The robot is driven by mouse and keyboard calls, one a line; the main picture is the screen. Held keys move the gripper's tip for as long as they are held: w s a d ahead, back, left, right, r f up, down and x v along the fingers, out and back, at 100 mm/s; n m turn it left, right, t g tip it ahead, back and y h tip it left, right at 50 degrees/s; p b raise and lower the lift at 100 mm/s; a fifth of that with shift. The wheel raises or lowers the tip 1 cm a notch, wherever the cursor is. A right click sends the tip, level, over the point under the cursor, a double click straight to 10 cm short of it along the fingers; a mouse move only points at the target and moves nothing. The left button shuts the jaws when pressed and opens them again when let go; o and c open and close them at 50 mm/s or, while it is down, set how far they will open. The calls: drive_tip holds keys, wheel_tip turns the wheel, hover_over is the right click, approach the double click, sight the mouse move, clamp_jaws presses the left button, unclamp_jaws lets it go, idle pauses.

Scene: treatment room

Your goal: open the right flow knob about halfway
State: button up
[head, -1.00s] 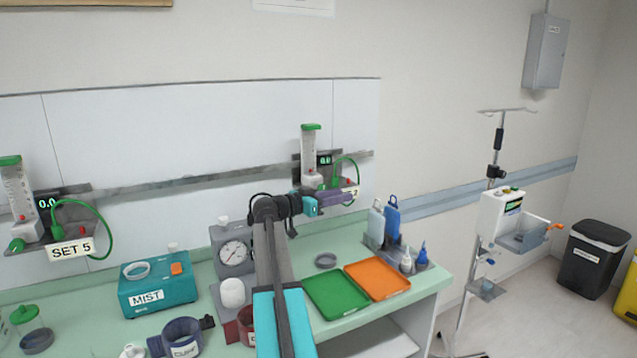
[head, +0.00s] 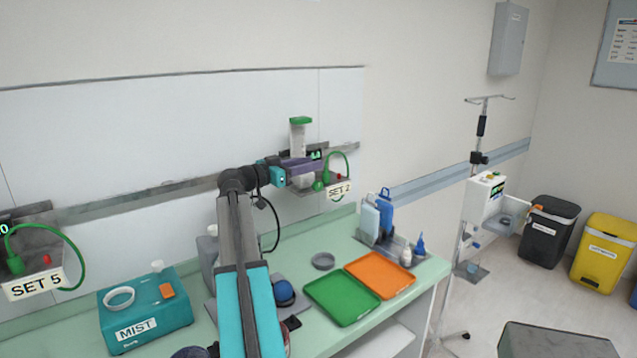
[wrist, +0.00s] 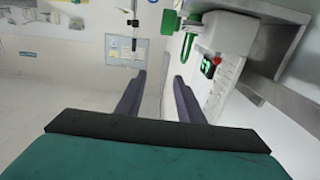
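The right flow unit, labelled SET 2 (head: 338,191), hangs on the wall rail. It has a clear upright tube with a green cap (head: 300,121), a green-lit display (head: 316,154), a green knob (head: 318,186) and a looped green hose (head: 346,160). My gripper (head: 318,163) is in front of the tube's lower part, above the green knob in the picture, and hides part of the unit. The wrist view shows its two purple fingers (wrist: 158,95) apart with nothing between them. The unit's display (wrist: 208,65) and hose (wrist: 188,42) lie right of the fingers there.
The left flow unit, SET 5 (head: 36,284), is on the same rail. Below are a teal MIST box (head: 145,312), green tray (head: 342,299), orange tray (head: 380,275) and several bottles. An IV stand (head: 482,150) stands right of the bench.

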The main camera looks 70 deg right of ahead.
sight(314, 186)
drive_tip(key=shift+f, duration=0.1)
idle(0.3)
wheel_tip(314, 186, down, 8)
drive_tip(key=shift+s+r+p, duration=0.1)
drive_tip(key=shift+r+p, duration=0.1)
drive_tip(key=shift+p, duration=0.8)
drive_tip(key=shift+p+x, duration=1.35)
drive_tip(key=shift+x, duration=2.4)
drive_tip(key=shift+f, duration=0.2)
clamp_jaws()
